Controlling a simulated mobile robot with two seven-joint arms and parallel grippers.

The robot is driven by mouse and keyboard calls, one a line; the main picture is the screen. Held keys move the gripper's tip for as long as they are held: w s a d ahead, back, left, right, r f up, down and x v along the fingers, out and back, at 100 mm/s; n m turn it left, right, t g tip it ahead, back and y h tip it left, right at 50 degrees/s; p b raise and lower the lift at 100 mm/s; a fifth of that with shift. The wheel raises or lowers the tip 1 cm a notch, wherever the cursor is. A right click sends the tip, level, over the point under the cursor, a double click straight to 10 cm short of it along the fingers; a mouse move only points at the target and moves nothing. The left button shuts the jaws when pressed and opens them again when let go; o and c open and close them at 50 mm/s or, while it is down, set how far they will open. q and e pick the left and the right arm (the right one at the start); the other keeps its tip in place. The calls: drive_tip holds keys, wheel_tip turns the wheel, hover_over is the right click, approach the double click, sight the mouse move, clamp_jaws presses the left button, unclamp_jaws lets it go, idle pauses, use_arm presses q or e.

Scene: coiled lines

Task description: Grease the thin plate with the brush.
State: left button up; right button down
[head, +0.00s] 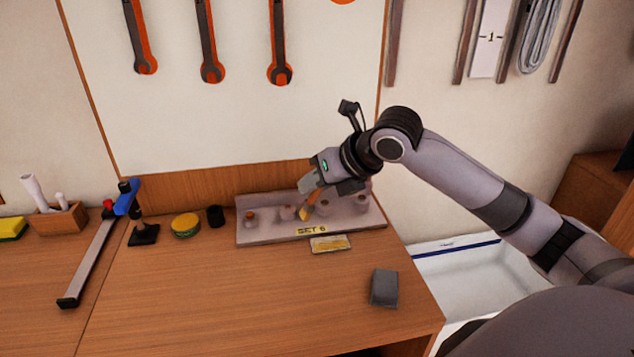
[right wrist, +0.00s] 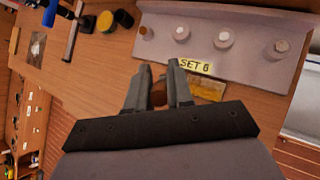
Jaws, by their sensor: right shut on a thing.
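In the right wrist view the fingers (right wrist: 160,88) close around the brown brush handle (right wrist: 158,95). The thin plate (head: 330,244) lies flat on the bench at the stand's front edge, just below the SET 6 label, with a yellowish surface. It also shows in the right wrist view (right wrist: 208,89), partly behind the right finger. I cannot tell whether the brush touches anything. My left gripper is not in view.
The stand holds several small cylinders. A dark grey block (head: 384,288) lies near the bench's right edge. A yellow-topped tin (head: 186,225), a black cup (head: 215,215) and a long clamp (head: 92,262) are left of the stand. The front middle of the bench is clear.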

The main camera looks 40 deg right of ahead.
idle(0.5)
drive_tip(key=shift+w+d+f+h, duration=0.3)
drive_tip(key=shift+w+d+f, duration=0.15)
drive_tip(key=shift+w, duration=0.05)
